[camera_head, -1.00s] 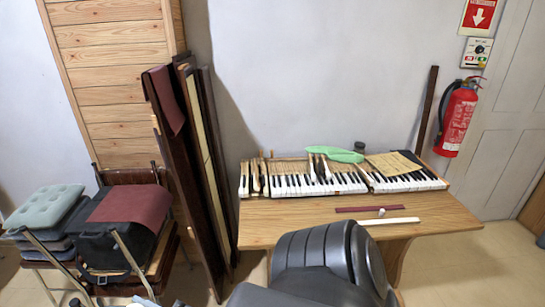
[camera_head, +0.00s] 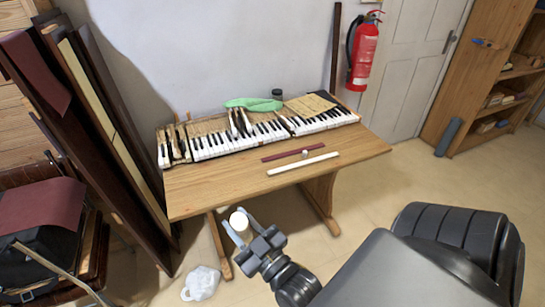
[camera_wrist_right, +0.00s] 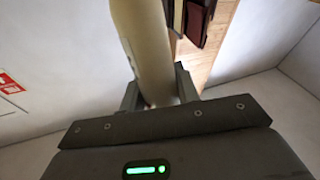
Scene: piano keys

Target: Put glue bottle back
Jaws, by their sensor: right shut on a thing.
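My right gripper (camera_head: 243,236) is in the lower middle of the head view, in front of the table's near edge. It is shut on a pale, whitish glue bottle (camera_head: 239,221), whose round top faces the camera. In the right wrist view the bottle (camera_wrist_right: 144,45) stands between the two fingers (camera_wrist_right: 160,90) and runs up out of the picture, so its far end is hidden there. The wooden table (camera_head: 215,197) holds the piano keyboard (camera_head: 215,146). My left gripper is not in view.
On the table lie a dark red strip (camera_head: 283,155), a white strip (camera_head: 303,164), a small round white thing (camera_head: 305,152), a green item (camera_head: 252,104) and a dark jar (camera_head: 277,94). A shelf (camera_head: 465,85) stands right. A white bag (camera_head: 201,283) lies on the floor.

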